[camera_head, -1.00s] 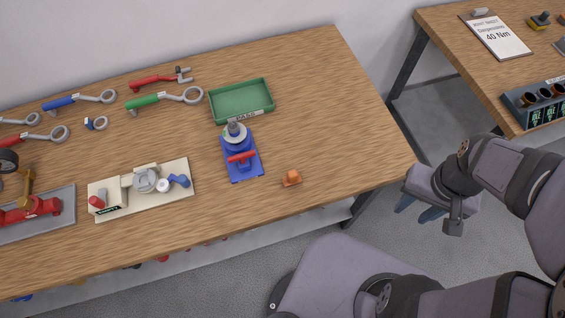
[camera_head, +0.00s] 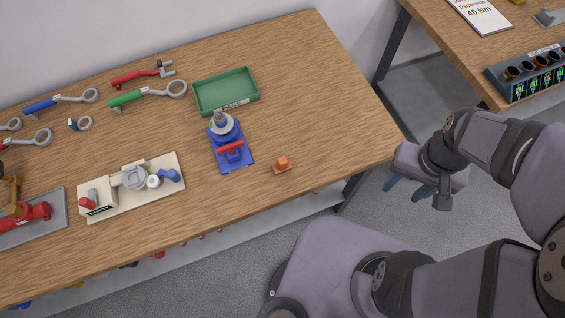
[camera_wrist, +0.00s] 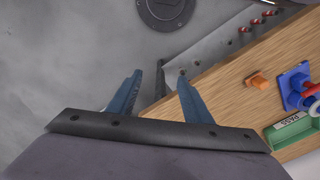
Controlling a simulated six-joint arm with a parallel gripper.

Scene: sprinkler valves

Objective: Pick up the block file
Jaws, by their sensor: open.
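A small orange block on a thin base (camera_head: 282,164) lies near the front right edge of the wooden table; it is the likeliest block file, but its details are too small to be sure. It also shows in the wrist view (camera_wrist: 258,81), to the right of my fingers. My gripper (camera_head: 408,188) hangs off the table's right end, over the floor and right of the orange block. In the wrist view its two blue fingers (camera_wrist: 158,92) are apart with nothing between them.
A blue valve stand (camera_head: 230,150) is left of the orange block, with a green PASS tray (camera_head: 225,108) behind it. A beige fixture board (camera_head: 110,209) and several wrenches lie farther left. The table (camera_head: 340,110) is bare right of the tray. A second table stands at right.

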